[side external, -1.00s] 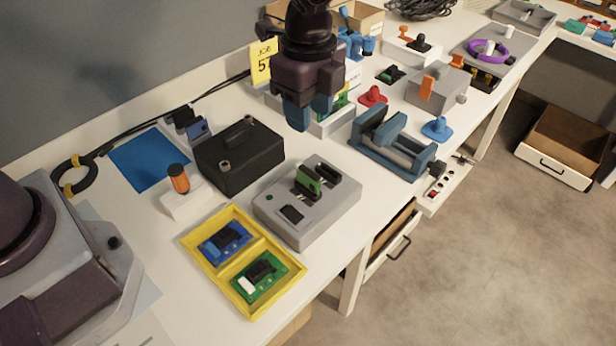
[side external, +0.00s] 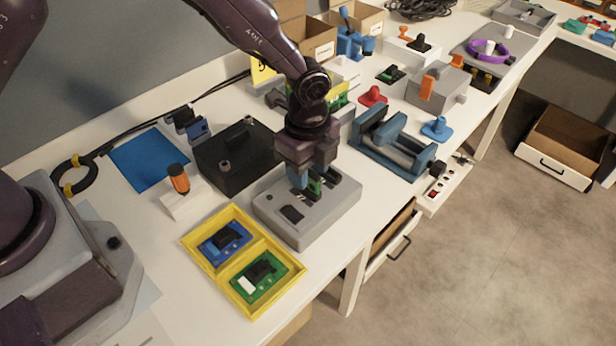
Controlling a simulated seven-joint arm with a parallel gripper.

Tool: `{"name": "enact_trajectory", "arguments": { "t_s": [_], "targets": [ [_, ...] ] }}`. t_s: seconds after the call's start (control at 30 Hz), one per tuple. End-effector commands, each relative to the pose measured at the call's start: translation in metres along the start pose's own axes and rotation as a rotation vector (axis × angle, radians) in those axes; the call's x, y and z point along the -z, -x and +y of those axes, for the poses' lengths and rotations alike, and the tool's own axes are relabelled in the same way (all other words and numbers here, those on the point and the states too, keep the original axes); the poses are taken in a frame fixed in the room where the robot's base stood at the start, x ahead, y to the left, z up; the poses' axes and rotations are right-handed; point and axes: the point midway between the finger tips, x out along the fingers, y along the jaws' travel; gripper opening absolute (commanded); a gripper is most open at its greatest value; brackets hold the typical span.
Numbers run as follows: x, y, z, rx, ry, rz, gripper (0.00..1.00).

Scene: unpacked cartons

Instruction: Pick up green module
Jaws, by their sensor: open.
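The green module (side external: 314,188) stands upright in a slot of the grey fixture (side external: 330,219), and is partly hidden by my gripper. My gripper (side external: 311,181) is low over the fixture and points down. Its blue fingers are open around or just beside the module's upper part; I cannot tell whether they touch it.
A yellow tray (side external: 190,249) holding a blue board (side external: 224,241) and a green board (side external: 260,277) lies in front left of the fixture. A black box (side external: 225,170) is close behind left. A blue vise (side external: 400,150) stands to the right. A blue mat (side external: 148,159) lies bare.

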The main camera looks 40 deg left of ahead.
Motion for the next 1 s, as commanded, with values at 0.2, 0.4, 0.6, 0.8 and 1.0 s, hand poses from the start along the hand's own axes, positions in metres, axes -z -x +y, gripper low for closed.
{"name": "enact_trajectory", "arguments": {
  "t_s": [0.2,0.4,0.6,0.8,1.0],
  "targets": [
    [0.0,-0.008,-0.001,0.002,0.0,0.001,0.41],
    [0.0,-0.008,0.0,0.002,0.0,0.001,0.21],
    [0.0,-0.008,0.0,0.002,0.0,0.001,0.0],
    [0.0,-0.007,-0.001,0.002,0.0,0.001,0.0],
    [0.0,0.002,-0.001,0.004,0.0,0.002,0.0]
  ]
}}
